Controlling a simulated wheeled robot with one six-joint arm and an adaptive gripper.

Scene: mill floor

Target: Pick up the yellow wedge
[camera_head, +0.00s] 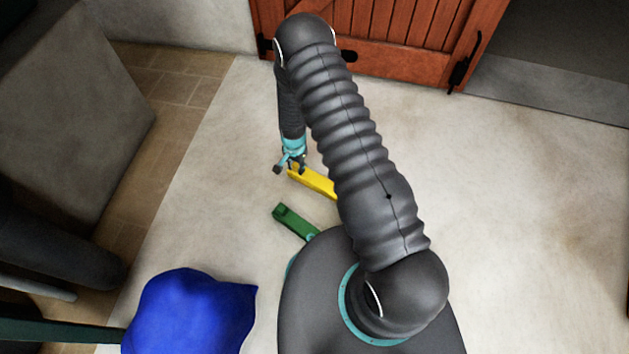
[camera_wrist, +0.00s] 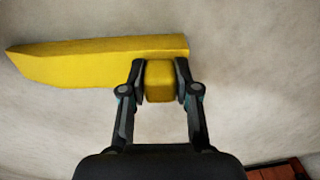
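The yellow wedge (camera_head: 316,181) shows in the head view beside my forearm, which hides its right end. In the wrist view the wedge (camera_wrist: 95,60) is a long tapering bar pointing left, with a short block (camera_wrist: 160,82) at its right end. My gripper (camera_head: 289,166) is at the wedge's left end in the head view. In the wrist view my gripper (camera_wrist: 161,84) has one finger on each side of the short block, with both pads against it. I cannot tell whether the wedge is clear of the floor.
A green bar-shaped object (camera_head: 295,221) lies on the floor close to my base. A blue lumpy sack (camera_head: 190,312) is at lower left. A large grey block (camera_head: 70,115) stands at left. A red-brown wooden door (camera_head: 405,45) is at the back. The floor at right is clear.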

